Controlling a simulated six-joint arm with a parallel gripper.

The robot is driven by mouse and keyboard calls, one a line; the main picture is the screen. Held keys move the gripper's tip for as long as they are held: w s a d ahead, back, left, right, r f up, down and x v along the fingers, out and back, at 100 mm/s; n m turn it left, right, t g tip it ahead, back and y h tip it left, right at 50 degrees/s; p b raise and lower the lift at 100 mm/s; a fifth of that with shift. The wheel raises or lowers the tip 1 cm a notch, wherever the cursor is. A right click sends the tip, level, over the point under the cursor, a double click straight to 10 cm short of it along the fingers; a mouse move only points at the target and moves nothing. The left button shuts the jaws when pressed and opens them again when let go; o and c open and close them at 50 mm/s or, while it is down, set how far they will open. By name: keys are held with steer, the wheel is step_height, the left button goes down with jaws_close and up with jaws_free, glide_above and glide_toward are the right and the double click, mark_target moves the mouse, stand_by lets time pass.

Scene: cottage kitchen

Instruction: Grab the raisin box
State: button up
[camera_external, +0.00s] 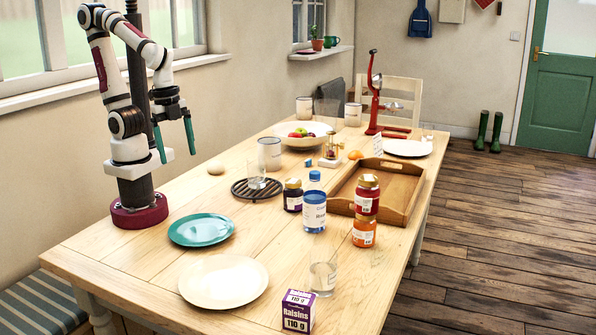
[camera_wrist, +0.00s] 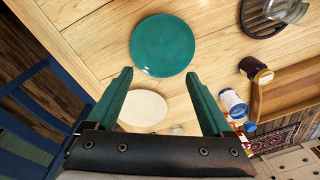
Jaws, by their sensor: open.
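The raisin box (camera_external: 298,311) is a small purple and white carton marked "Raisins 110 g". It stands upright at the near edge of the table in the external view. I cannot make it out in the wrist view. My gripper (camera_external: 175,138) has two teal fingers, pointing down, open and empty. It is high above the table at the left, far from the box. In the wrist view the fingers of my gripper (camera_wrist: 160,95) are spread wide with nothing between their tips.
A clear glass (camera_external: 323,278) stands just behind the box. A cream plate (camera_external: 224,281) is to its left and a teal plate (camera_external: 201,229) is farther back. A water bottle (camera_external: 314,205), stacked jars (camera_external: 366,199) and a wooden tray (camera_external: 404,205) stand behind. The near-left tabletop is clear.

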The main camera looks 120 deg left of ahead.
steer(key=w+d+f+n+t+h, duration=0.25)
steer(key=w+d+t, duration=0.25)
steer(key=w+d, duration=1.15)
steer(key=n+t+y, duration=0.3)
steer(key=n+t, duration=0.1)
steer(key=t, duration=0.3)
glide_toward(289, 295)
steer(key=shift+n+y, duration=0.25)
steer(key=shift+y, duration=0.1)
steer(key=x, duration=0.6)
steer(key=shift+s, duration=0.1)
steer(key=x, duration=0.6)
steer(key=shift+w+d+f, duration=0.1)
steer(key=shift+w+d, duration=0.1)
steer(key=shift+d, duration=0.05)
jaws_close()
